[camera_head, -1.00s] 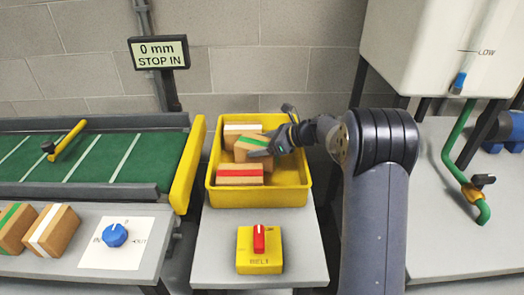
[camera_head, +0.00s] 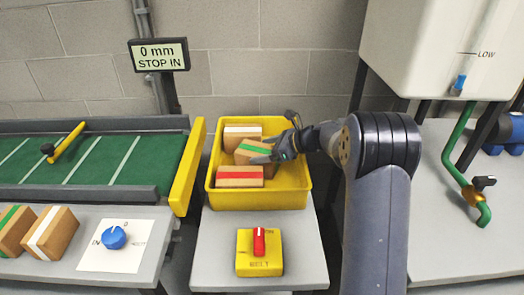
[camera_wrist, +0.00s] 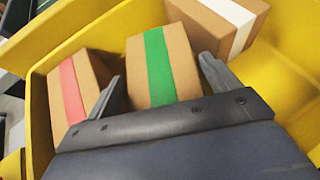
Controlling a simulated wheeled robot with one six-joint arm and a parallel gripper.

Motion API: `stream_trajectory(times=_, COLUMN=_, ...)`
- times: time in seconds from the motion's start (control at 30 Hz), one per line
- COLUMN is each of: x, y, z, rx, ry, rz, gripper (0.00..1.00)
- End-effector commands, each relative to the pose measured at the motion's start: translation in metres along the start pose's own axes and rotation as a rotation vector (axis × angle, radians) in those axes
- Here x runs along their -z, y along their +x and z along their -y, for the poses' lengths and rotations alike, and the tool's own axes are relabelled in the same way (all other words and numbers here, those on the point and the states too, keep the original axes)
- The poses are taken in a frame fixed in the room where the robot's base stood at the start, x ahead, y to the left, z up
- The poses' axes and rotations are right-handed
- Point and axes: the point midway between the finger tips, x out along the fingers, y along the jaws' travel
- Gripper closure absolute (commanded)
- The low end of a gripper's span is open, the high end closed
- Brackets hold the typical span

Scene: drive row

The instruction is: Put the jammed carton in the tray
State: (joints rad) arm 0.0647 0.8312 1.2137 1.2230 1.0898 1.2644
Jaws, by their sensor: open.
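The yellow tray (camera_head: 262,199) holds three brown cartons. The green-striped carton (camera_head: 255,151) lies tilted between the white-striped carton (camera_head: 242,132) and the red-striped carton (camera_head: 239,177). My gripper (camera_wrist: 162,72) is open inside the tray, with one finger on each side of the green-striped carton. In the wrist view, the red-striped carton (camera_wrist: 77,90) is beside the left finger and the white-striped carton (camera_wrist: 222,22) is beyond the right finger. Whether the fingers touch the green-striped carton cannot be told. No carton shows on the green belt (camera_head: 100,158).
A yellow box with a red knob (camera_head: 259,243) stands in front of the tray. At the left are a yellow lever (camera_head: 67,143), a blue knob (camera_head: 114,237) and two more cartons (camera_head: 50,231). A sign (camera_head: 159,54) reads "0 mm STOP IN". A green pipe (camera_head: 452,145) stands at the right.

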Motion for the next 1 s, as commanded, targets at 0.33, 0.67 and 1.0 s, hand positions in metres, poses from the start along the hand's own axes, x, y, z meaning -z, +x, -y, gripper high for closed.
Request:
stream_trajectory(times=0.33, x=-0.002, y=-0.075, z=0.001, rx=0.005, ry=0.000, rz=0.001, gripper=0.16)
stream_trajectory(times=0.67, x=0.000, y=-0.108, z=0.000, rx=0.001, ry=0.000, rz=0.000, gripper=0.16)
stream_trajectory(times=1.0, x=0.000, y=-0.109, z=0.000, rx=0.000, ry=0.000, rz=0.000, gripper=0.16)
